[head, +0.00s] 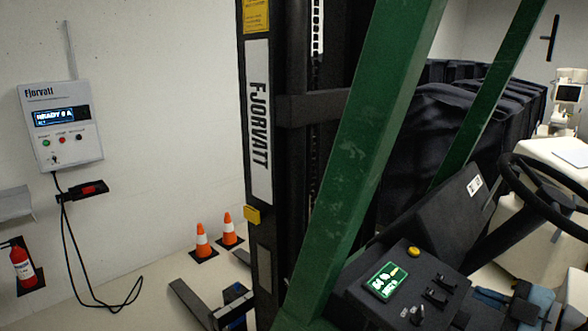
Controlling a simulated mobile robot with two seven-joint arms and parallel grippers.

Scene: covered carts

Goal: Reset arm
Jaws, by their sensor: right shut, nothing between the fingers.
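My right gripper (522,290), dark with blue parts, is low at the right, beside the black control console (400,285) of a green-framed forklift. It is shut with nothing in it. I cannot tell if it touches the console. A dark piece with blue marks, seemingly my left gripper (235,293), is low at left of centre, near the forklift's mast. Its fingers are too small and dark to read.
The forklift's green post (365,150) and black mast (262,120) fill the middle. A steering wheel (545,180) is above my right gripper. A wall charger (60,125), two orange cones (202,240) and an extinguisher (22,265) are at the left. Dark covered carts (440,130) stand behind.

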